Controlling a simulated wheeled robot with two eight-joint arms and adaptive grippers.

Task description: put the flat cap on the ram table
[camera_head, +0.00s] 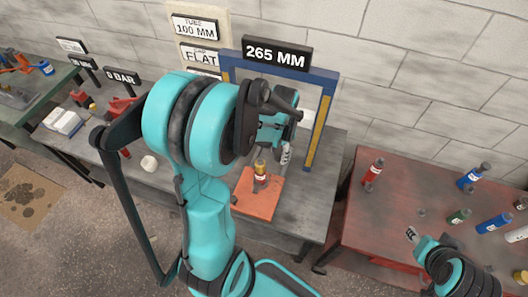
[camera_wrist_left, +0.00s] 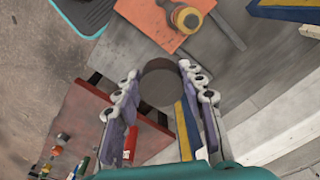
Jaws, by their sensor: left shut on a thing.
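My left gripper (camera_head: 284,153) shows past my large teal arm, in front of the blue frame (camera_head: 325,85) and above the bench. In the left wrist view the left gripper (camera_wrist_left: 160,78) is shut on a dark brown round piece (camera_wrist_left: 161,86), which looks like the flat cap. The piece is hidden in the head view. I cannot tell which part is the ram table. My right gripper (camera_head: 412,236) is at the lower right, its opening unclear.
A red-brown table (camera_head: 385,225) at the right holds several small bottles, including a red one (camera_head: 373,171) and a blue one (camera_head: 473,176). A "265 MM" sign (camera_head: 277,54) tops the frame. Red clamps and a white piece (camera_head: 149,163) lie on the grey bench to the left.

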